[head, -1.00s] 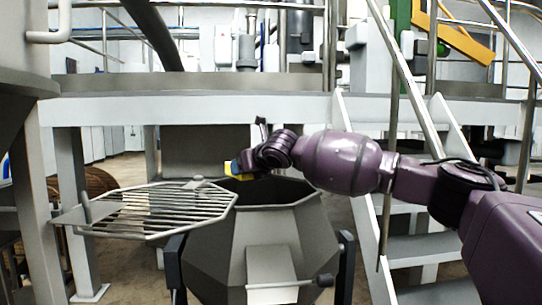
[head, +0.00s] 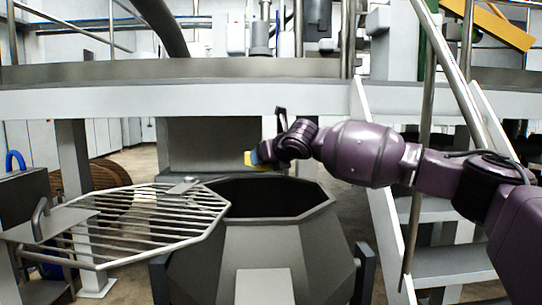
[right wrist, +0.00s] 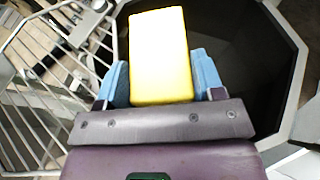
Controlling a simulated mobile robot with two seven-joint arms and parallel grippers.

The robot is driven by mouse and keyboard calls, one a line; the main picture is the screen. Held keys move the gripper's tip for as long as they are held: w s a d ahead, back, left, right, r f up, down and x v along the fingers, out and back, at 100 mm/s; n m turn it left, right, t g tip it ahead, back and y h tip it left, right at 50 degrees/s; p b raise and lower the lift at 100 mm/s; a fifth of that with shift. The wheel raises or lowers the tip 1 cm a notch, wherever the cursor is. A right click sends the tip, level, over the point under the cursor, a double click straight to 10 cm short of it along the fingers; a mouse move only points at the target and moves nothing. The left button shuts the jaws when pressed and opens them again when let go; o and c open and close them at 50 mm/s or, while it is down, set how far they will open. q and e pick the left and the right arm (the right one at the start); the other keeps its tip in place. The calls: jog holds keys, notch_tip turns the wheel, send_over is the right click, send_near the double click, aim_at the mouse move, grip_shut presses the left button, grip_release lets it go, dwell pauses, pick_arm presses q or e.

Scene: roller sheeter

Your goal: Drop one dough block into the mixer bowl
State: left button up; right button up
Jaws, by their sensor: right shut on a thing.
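The mixer bowl (head: 290,236) is a grey faceted metal vessel with a dark open mouth, in the lower middle of the head view. Its rim (right wrist: 292,100) and dark inside also show in the right wrist view. My right gripper (head: 259,158) is at the far side of the bowl's mouth, over or near its rim. Its blue fingers (right wrist: 160,80) are shut on a yellow dough block (right wrist: 161,55), which also shows as a small yellow patch in the head view (head: 249,158). In the wrist view the block is seen against the bowl's mouth. My left gripper is not in view.
A slatted metal grate lid (head: 135,222) stands open to the left of the bowl. Metal stairs (head: 440,210) with rails rise on the right. A raised platform beam (head: 180,101) crosses behind the bowl.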

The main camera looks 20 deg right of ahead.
notch_tip(320, 180, down, 12)
dwell(0.9)
jog(key=shift+r, duration=0.1)
jog(key=o, duration=1.1)
jog(key=shift+o, duration=0.2)
jog(key=b+v, duration=0.1)
jog(key=v, duration=0.9)
jog(key=shift+s, duration=0.45)
jog(key=shift+a, duration=0.1)
